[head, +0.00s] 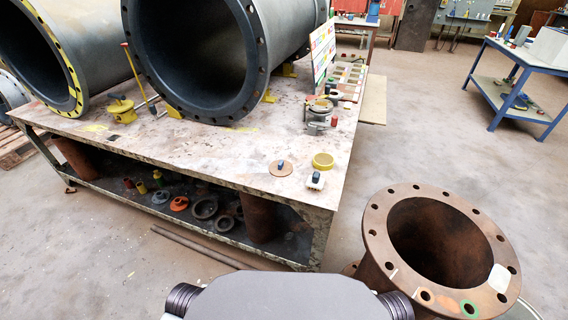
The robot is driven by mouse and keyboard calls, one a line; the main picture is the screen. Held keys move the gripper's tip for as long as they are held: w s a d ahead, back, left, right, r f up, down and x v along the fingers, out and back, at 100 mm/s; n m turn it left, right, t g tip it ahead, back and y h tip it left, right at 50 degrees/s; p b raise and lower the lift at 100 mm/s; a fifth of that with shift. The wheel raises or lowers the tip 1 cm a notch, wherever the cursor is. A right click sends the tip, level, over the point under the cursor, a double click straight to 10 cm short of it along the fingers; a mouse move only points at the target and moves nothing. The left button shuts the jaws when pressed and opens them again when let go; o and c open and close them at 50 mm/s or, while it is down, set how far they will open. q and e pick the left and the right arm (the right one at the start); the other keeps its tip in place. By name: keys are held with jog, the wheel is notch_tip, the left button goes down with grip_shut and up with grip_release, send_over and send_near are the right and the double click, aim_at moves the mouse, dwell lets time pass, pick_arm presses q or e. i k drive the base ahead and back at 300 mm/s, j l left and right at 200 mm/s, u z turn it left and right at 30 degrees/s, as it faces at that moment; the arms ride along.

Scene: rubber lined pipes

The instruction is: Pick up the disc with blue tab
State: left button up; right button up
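A flat, round, copper-brown disc (275,169) with a small upright blue tab (281,164) lies on the worn workbench top (230,160), close to its front right edge. Nothing covers it. A yellow ring (323,160) lies to its right. A small white item with a dark top (316,181) sits just in front of the ring, near the bench corner. Neither of my grippers shows in the head view; only part of my own body is visible at the bottom.
Large flanged pipes (195,60) stand at the back of the bench. A rusty flanged pipe (440,240) stands on the floor at right. The lower shelf holds several rings and discs. Metal rods lie on the floor before the bench. A blue table (520,70) is far right.

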aim_at(280, 168)
jog(key=i+j+z, duration=0.2)
jog(key=j+z, duration=0.2)
jog(key=j, duration=0.3)
jog(key=j+z, duration=0.4)
jog(key=j, duration=0.3)
jog(key=j+z, duration=0.45)
jog(key=j, duration=0.3)
